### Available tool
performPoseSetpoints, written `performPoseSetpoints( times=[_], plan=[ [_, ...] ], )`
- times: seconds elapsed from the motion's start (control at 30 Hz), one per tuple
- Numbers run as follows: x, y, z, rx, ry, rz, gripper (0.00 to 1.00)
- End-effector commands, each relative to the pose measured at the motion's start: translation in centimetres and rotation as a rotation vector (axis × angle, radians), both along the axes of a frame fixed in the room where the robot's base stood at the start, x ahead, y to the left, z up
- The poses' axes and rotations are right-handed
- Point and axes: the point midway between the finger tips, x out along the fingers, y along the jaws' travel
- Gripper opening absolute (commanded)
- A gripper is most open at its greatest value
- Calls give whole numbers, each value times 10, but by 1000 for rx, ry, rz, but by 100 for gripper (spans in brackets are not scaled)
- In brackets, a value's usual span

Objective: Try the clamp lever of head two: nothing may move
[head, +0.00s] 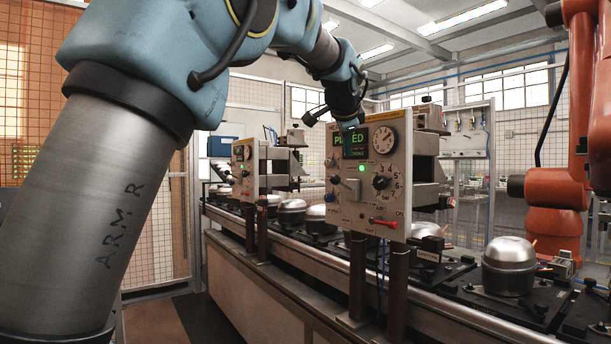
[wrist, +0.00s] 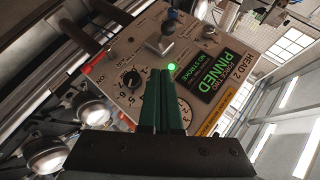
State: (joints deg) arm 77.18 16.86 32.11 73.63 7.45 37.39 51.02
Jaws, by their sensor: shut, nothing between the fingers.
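The head two panel (head: 370,205) stands upright above the conveyor; in the wrist view its panel (wrist: 205,48) reads HEAD 2, with a screen (wrist: 213,74) showing PINNED, NO STROKE. A lever with a dark blue knob (wrist: 169,24) rises from a light metal block (wrist: 160,46); the block also shows in the head view (head: 348,187). I cannot read a label naming it the clamp lever. My gripper (wrist: 164,72) is shut and empty, its green fingers in front of the panel, covering part of the gauge. In the head view my wrist partly covers the screen (head: 356,150).
A green lamp (head: 362,168) is lit on the panel, beside a numbered dial (head: 381,182) and above a red handle (head: 384,223). A second panel (head: 243,170) stands farther left. Silver compressors (head: 509,265) sit on the conveyor. An orange robot arm (head: 555,192) stands at right.

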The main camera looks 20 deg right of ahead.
Motion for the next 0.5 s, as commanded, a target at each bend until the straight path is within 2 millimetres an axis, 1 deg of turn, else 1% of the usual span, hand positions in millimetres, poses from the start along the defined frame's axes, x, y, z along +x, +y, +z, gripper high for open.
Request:
performPoseSetpoints(
  times=[0.03, 0.13, 0.5],
  plan=[
    [-6, -7, 5, 2, -15, -16, 0],
    [-10, -12, 11, 6, -31, -31, 0],
    [-8, -13, 11, 7, -32, -31, 0]
  ],
)
